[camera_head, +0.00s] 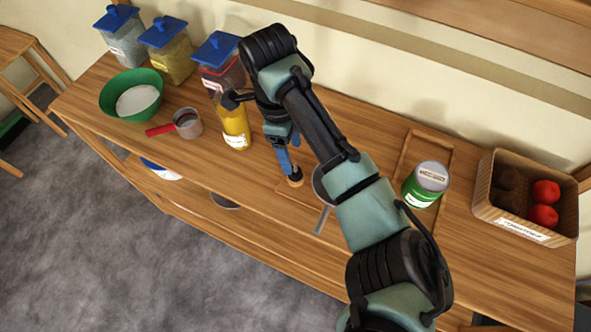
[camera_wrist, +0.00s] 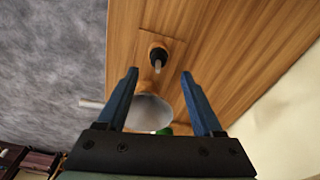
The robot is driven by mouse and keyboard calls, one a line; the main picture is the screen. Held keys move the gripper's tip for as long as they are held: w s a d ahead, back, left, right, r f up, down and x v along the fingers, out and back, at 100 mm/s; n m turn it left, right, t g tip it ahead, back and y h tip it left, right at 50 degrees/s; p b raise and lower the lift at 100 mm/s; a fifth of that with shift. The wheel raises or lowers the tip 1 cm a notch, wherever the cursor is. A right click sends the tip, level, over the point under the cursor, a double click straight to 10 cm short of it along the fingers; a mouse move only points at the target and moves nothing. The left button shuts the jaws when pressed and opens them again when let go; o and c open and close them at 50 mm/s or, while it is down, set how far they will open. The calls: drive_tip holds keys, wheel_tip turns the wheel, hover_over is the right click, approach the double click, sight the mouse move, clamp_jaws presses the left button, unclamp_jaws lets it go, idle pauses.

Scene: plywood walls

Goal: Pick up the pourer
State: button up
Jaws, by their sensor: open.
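The pourer (camera_head: 295,178) is a small piece with a dark top and a pale wood-coloured base, standing on the wooden counter near its front edge. In the wrist view the pourer (camera_wrist: 158,56) shows a dark collar and a thin grey spout, slightly beyond the fingertips and near the middle of the gap. My gripper (camera_head: 289,155) has blue fingers and points down just above the pourer in the head view. In the wrist view my gripper (camera_wrist: 160,73) is open with nothing between its fingers. Whether the fingertips reach around the pourer I cannot tell.
A grey pan-like vessel (camera_wrist: 149,112) with a handle stands close beside the pourer, partly behind my arm. A yellow bottle (camera_head: 235,130), a red-handled cup (camera_head: 187,124) and a green bowl (camera_head: 130,95) stand left. A green can (camera_head: 425,185) and a basket (camera_head: 515,228) are right.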

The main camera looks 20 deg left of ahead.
sight(295, 164)
drive_tip(key=shift+d+f+p, duration=0.2)
drive_tip(key=shift+f, duration=0.85)
drive_tip(key=shift+d+f+p, duration=0.15)
drive_tip(key=shift+f, duration=0.9)
drive_tip(key=shift+d+f+p, duration=0.2)
drive_tip(key=shift+f, duration=0.85)
clamp_jaws()
